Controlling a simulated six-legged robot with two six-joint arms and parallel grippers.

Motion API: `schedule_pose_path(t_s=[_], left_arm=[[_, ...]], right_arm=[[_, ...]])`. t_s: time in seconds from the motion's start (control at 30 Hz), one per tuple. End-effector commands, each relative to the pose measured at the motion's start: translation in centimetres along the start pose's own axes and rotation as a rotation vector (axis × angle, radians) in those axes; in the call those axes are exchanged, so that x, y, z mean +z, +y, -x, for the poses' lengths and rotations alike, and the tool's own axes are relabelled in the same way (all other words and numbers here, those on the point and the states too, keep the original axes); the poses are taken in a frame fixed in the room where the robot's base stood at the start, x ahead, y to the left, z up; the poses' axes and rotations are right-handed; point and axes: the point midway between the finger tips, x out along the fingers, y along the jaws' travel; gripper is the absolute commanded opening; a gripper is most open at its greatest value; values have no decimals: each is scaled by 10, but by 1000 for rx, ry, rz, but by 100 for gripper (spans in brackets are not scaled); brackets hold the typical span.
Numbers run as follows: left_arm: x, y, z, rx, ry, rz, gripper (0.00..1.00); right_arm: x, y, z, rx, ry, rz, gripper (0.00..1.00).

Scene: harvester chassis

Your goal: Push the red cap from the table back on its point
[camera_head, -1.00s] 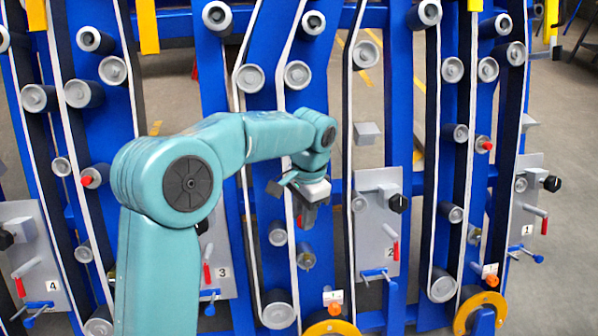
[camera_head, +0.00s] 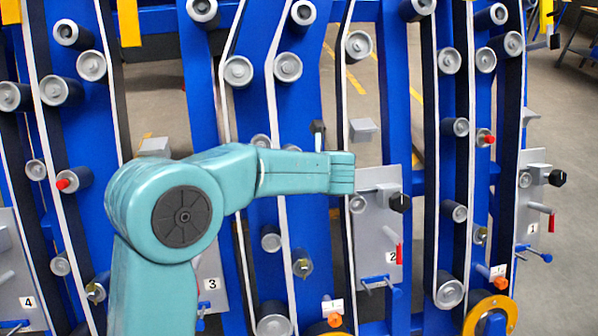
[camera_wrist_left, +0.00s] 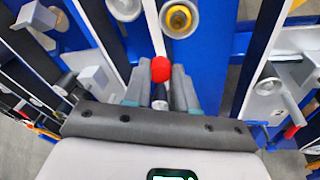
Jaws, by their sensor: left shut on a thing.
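In the left wrist view, my left gripper (camera_wrist_left: 160,90) is shut on the red cap (camera_wrist_left: 161,69), which sits between the fingertips. A grey roller with a yellowish metal centre (camera_wrist_left: 180,18) lies beyond the cap, apart from it in the picture. In the head view, my left arm (camera_head: 290,172) reaches in from the left, and its gripper and the held cap are hidden behind the arm. A roller with a bare brass-coloured centre (camera_head: 302,266) shows below the arm. My right gripper is not in view.
Blue upright frames carry grey rollers and white-edged belts. Other red caps sit on rollers at left (camera_head: 63,184) and right (camera_head: 489,139). Grey panel 2 (camera_head: 377,230), with a black knob and red handle, stands right of the arm. Bare floor shows at far right.

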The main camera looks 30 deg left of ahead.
Motion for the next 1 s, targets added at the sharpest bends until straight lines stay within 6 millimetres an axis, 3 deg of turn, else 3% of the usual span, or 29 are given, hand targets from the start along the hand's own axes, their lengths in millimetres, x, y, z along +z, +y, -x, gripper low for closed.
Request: schedule_pose_path(t_s=[0.2,0.63,1.0], left_arm=[[13,-5,-7,-116,-183,-125,0],[17,-6,-6,-128,-199,-137,0],[24,-12,-47,-127,-198,-136,0]], right_arm=[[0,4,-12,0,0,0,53],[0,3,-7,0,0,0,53],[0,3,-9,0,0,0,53]])
